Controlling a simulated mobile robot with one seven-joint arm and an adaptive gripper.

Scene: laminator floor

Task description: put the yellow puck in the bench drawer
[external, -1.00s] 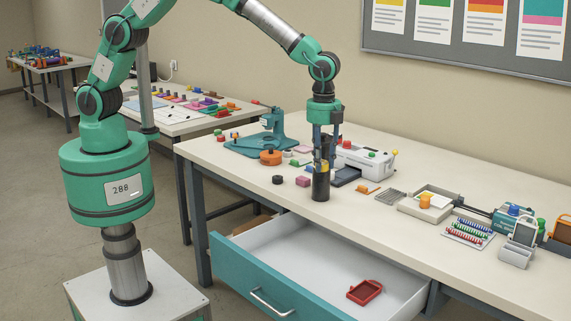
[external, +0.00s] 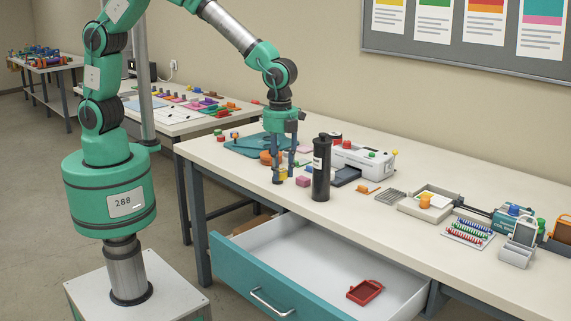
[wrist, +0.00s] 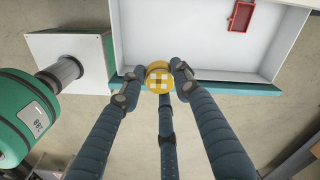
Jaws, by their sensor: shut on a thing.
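The yellow puck (wrist: 158,84), with a pale cross-shaped mark on top, sits between the fingertips of my gripper in the wrist view. The bench drawer (external: 300,240) is pulled open, with a white inside and teal front. In the wrist view, the drawer (wrist: 190,45) lies below, and the puck appears over its teal front edge. A dark red tray (external: 365,292) lies inside the drawer, which is otherwise bare.
A tall black cylinder (external: 321,170) stands on the bench. A white laminator-like machine (external: 363,159), a pink block (external: 303,181) and a white tray (external: 428,203) are also on the bench. Most of the drawer floor is free.

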